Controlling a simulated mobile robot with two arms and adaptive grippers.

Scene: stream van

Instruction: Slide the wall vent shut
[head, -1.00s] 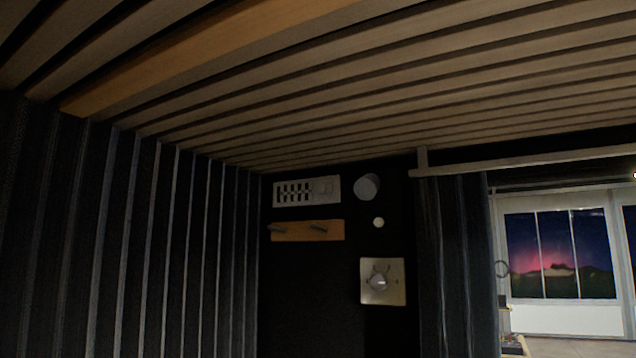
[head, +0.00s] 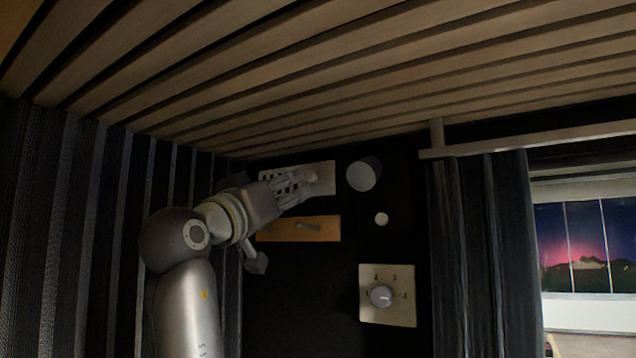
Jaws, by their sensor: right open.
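The wall vent (head: 327,169) is a pale rectangular plate high on the dark wall, just below the slatted ceiling. My right gripper (head: 304,184) is open and in front of the vent, with its fingers pointing right toward the vent's sliding part. I cannot tell whether the fingers touch the slider. My left gripper is out of view.
A wooden hook rail (head: 328,229) is just below the gripper. A round grey fitting (head: 361,175), a small white knob (head: 381,219) and a dial panel (head: 400,312) are to the right. A dark curtain (head: 485,260) hangs beside a window.

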